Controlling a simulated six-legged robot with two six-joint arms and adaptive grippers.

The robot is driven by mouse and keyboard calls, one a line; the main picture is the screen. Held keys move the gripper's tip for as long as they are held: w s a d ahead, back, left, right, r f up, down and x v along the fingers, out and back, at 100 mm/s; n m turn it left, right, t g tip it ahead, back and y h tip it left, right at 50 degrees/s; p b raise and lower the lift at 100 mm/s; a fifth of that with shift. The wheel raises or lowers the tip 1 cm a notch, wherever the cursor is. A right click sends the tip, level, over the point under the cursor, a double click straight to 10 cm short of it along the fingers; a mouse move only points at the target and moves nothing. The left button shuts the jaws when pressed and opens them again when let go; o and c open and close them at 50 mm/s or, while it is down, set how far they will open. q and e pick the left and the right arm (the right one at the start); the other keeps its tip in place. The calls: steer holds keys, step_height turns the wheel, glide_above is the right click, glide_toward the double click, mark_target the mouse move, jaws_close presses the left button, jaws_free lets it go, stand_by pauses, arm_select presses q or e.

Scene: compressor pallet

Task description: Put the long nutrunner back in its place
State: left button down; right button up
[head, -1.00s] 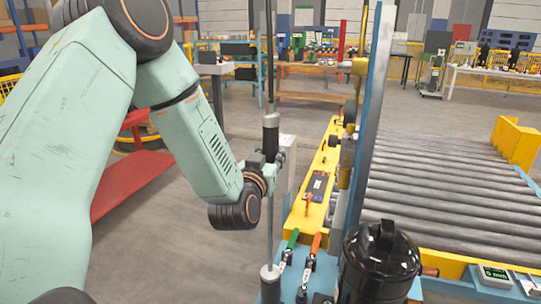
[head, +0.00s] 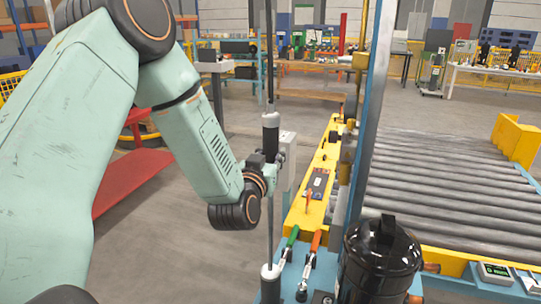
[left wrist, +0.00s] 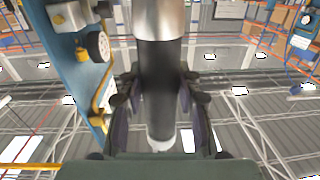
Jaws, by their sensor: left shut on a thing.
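The long nutrunner (head: 270,125) is a tall thin tool with a dark body and silver sections, standing upright in the middle of the head view. My left gripper (head: 272,163) is shut around its middle. In the left wrist view the dark nutrunner body (left wrist: 160,80) runs between the fingers of my left gripper (left wrist: 160,103). The nutrunner's shaft runs down to a pale collar (head: 270,271) at the blue base. I cannot tell whether the collar belongs to the tool or to a holder. My right gripper is out of view.
A yellow rail (head: 316,190) with levers stands just right of the tool. A blue post (head: 372,110) and a black canister (head: 381,262) are further right. The roller conveyor (head: 445,190) lies beyond. Open floor is left of the tool, with a red bench (head: 130,180) behind my arm.

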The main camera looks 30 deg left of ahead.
arm_select(q)
steer(key=c, duration=1.4)
jaws_free()
steer(key=o, duration=0.6)
steer(key=shift+s, duration=0.1)
steer(key=shift+c, duration=0.2)
steer(key=shift+f, duration=0.3)
steer(key=shift+r+v, duration=0.1)
steer(key=shift+v, duration=1.75)
steer(key=shift+r+v, duration=0.15)
steer(key=shift+v, duration=1.65)
